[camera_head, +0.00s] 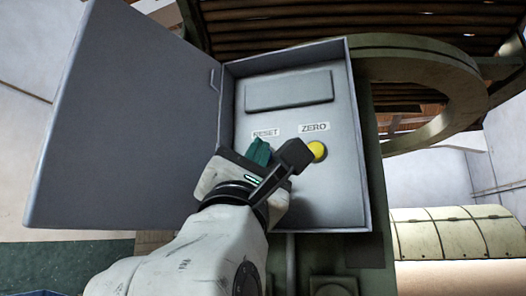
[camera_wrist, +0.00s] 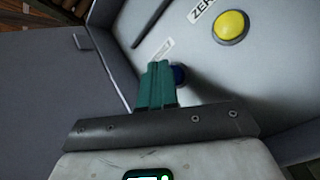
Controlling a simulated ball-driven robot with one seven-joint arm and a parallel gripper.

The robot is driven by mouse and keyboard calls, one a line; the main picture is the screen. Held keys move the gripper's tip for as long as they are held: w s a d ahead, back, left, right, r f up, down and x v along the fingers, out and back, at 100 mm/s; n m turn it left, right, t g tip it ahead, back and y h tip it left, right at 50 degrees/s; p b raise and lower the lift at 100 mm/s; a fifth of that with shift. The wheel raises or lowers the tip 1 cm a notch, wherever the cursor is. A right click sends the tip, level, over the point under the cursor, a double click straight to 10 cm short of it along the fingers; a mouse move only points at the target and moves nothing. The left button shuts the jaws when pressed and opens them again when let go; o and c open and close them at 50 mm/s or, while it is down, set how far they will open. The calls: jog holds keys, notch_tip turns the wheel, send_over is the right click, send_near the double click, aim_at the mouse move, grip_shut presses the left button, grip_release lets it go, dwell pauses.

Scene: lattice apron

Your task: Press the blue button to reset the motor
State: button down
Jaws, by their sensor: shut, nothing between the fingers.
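The blue button (camera_wrist: 179,74) shows in the wrist view as a small dark blue round piece on the panel, partly hidden behind my fingers. In the head view it is hidden behind my gripper. My gripper (camera_head: 260,148) is at the panel just under the RESET label (camera_head: 266,133). In the wrist view my green fingers (camera_wrist: 157,68) are together, with nothing between them. Their tips lie beside or over the button's left edge. I cannot tell whether they touch it.
A yellow button (camera_head: 317,151) sits right of my gripper under the ZERO label (camera_head: 314,127). The grey box (camera_head: 361,190) has its door (camera_head: 130,120) swung open to the left. A raised plate (camera_head: 289,90) is above the labels. A curved green frame (camera_head: 450,110) stands to the right.

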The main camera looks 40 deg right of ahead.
jog(key=shift+w+d, duration=0.35)
jog(key=shift+d, duration=0.1)
dwell(1.0)
dwell(0.3)
jog(key=shift+s+a+p, duration=0.45)
jog(key=shift+s+a, duration=0.15)
jog(key=shift+a, duration=0.15)
jog(key=s+a, duration=0.1)
jog(key=a, duration=0.1)
jog(key=s+a+p, duration=0.1)
jog(key=s+a, duration=0.1)
dwell(0.3)
dwell(0.9)
